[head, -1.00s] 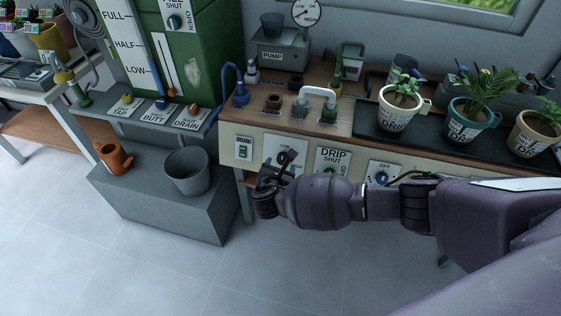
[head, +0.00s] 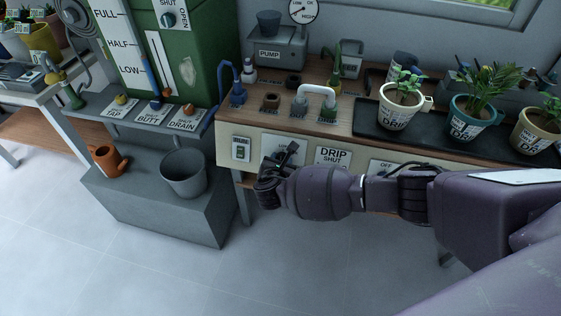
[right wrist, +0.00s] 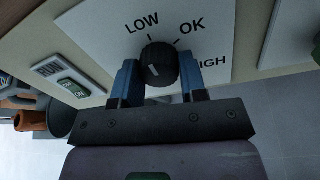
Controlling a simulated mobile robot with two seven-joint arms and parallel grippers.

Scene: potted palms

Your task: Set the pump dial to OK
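The pump dial is a black round knob (right wrist: 159,65) with a short white mark on its face. It sits on a white plate (right wrist: 105,32) lettered LOW, OK and HIGH. The white mark lies on the lower left of the face as seen in the right wrist view. My right gripper (right wrist: 160,78) has its two blue fingers against the two sides of the knob. In the head view the right gripper (head: 283,160) is at the counter's front panel and hides the knob. The grey pump (head: 275,52) stands on the counter, with a round gauge (head: 303,10) above it. My left gripper is out of view.
A switch plate (head: 241,149) is left of the dial and a DRIP plate (head: 333,156) is right of it. Potted plants stand on a black tray (head: 365,120) on the counter. A grey bucket (head: 183,172) stands on a low grey block at left.

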